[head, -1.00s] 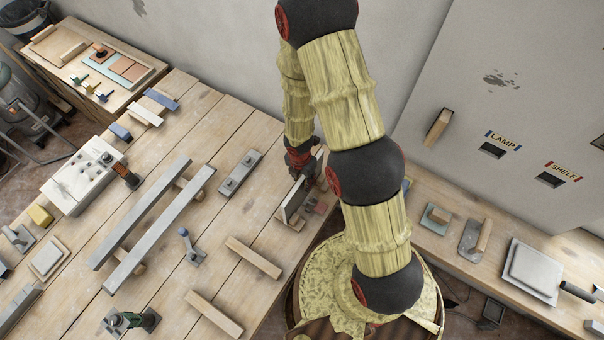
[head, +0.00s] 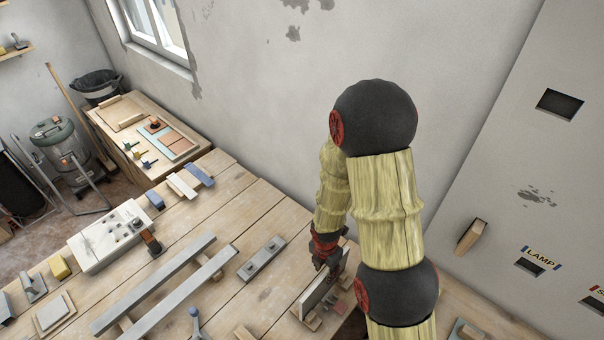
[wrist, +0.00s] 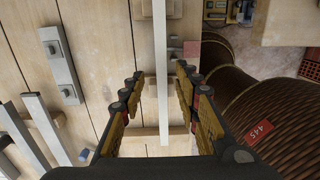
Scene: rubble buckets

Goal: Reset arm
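My gripper (wrist: 160,73) is open in the wrist view, its two fingers spread apart. A thin pale upright panel (wrist: 160,40) runs between the fingers, with a visible gap on both sides. In the head view my gripper (head: 330,268) is low over the right edge of the wooden workbench, by the same panel (head: 322,290). The panel stands on edge with small wooden blocks at its foot. My fingertips are small and partly hidden in the head view.
The workbench (head: 262,212) holds two long grey bars (head: 165,285), a grey plate with knobs (head: 262,258) and a white control box (head: 108,237). A wall panel with a LAMP slot (head: 530,266) rises at right. Bare bench lies behind the grey plate.

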